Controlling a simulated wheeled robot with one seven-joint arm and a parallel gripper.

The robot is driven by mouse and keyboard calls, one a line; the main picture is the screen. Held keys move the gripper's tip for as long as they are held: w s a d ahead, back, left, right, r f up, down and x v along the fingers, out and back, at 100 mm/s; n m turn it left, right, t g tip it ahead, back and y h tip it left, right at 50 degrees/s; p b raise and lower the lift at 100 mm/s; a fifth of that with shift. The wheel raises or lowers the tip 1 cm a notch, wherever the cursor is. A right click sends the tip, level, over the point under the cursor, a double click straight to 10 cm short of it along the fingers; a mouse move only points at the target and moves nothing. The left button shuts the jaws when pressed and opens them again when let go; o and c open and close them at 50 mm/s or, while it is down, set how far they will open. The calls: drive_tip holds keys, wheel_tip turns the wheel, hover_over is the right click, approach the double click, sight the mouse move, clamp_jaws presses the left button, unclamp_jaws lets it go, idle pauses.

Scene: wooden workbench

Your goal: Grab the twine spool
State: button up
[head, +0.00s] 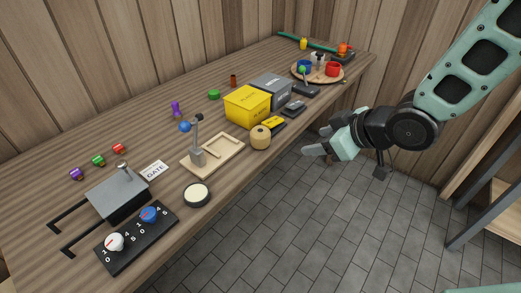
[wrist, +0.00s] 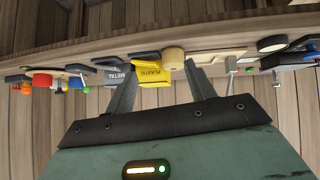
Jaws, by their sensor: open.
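The twine spool (head: 260,137) is a tan, squat cylinder standing upright near the front edge of the workbench, just in front of the yellow bin. In the wrist view, which looks upside down, the spool (wrist: 173,57) appears between the lines of the two fingers, toward the right finger, and farther off. My gripper (head: 318,142) is open and empty. It is held out past the bench's front edge, to the right of the spool and apart from it.
A yellow bin (head: 247,107) and a grey bin (head: 270,90) stand behind the spool. The floor (head: 320,220) before the bench is clear.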

sight(269, 137)
wheel_tip(269, 137, down, 6)
drive_tip(key=w+d+f+n+t+y+b, duration=0.1)
drive_tip(key=d+n+t+y+b, duration=0.15)
drive_tip(key=y+b, duration=0.55)
drive_tip(key=shift+g+y, duration=0.45)
drive_tip(key=shift+y, duration=0.25)
drive_tip(key=x, duration=0.3)
drive_tip(key=p+x, duration=0.1)
drive_tip(key=x, duration=0.6)
drive_tip(key=shift+w+a+r+p, duration=0.2)
drive_tip(key=shift+r+p, duration=0.1)
drive_tip(key=shift+p, duration=0.1)
drive_tip(key=shift+x, duration=3.05)
drive_tip(key=shift+w+d+f, duration=0.1)
drive_tip(key=shift+w+f, duration=0.05)
drive_tip(key=c, duration=0.6)
